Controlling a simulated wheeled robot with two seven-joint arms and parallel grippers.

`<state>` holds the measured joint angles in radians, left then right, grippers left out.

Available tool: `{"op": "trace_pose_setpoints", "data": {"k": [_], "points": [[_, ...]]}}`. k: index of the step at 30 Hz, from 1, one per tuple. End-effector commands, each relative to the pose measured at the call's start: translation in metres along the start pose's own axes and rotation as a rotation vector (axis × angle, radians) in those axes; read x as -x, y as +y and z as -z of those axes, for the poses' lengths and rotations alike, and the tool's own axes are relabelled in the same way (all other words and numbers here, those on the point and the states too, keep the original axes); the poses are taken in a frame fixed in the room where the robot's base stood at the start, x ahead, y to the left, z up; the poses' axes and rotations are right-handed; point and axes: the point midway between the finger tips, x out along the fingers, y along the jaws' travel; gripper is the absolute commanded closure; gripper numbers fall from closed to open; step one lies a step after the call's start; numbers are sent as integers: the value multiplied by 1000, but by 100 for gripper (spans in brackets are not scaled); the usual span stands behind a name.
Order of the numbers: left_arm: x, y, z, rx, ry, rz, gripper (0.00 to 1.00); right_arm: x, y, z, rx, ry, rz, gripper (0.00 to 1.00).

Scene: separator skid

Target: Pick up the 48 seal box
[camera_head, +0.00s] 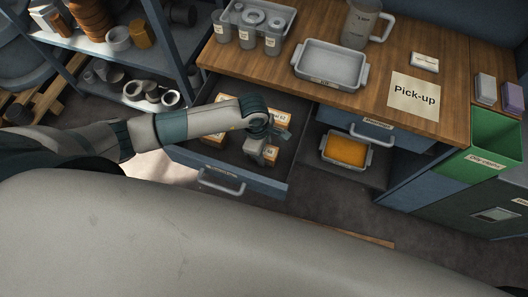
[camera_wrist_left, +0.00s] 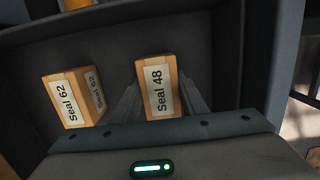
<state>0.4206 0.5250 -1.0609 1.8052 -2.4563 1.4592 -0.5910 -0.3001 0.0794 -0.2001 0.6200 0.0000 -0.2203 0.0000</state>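The seal 48 box (camera_wrist_left: 160,88) is a small orange-brown box with a white "Seal 48" label, standing in the open drawer (camera_head: 233,181). In the left wrist view it stands between the two fingers of my left gripper (camera_wrist_left: 160,95). The fingers are spread, one on each side; I cannot tell whether either touches it. In the head view my left gripper (camera_head: 263,150) is down inside the drawer, over a box whose label is too small to read surely. A "Seal 62" box (camera_wrist_left: 76,97) stands to the left in the wrist view. My right gripper is not in view.
More boxes stand in the drawer, some at its left (camera_head: 213,139). The wooden worktop (camera_head: 260,66) above holds a grey tray (camera_head: 330,66), a jug (camera_head: 361,22) and a "Pick-up" sheet (camera_head: 414,94). An orange-filled tray (camera_head: 346,151) sits right of the drawer. Shelving (camera_head: 180,62) stands left.

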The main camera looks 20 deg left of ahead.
Motion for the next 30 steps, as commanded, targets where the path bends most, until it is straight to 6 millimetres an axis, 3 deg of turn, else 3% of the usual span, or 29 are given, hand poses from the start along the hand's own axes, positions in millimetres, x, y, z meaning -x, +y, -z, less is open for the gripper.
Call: {"op": "trace_pose_setpoints", "data": {"k": [1,2,18,30], "points": [[0,0,0,0,0,0,77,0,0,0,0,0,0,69],[0,0,0,0,0,0,84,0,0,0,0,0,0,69],[9,1,-1,-1,-2,-2,85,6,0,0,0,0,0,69],[73,2,-9,-2,-1,-4,85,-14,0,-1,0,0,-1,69]]}}
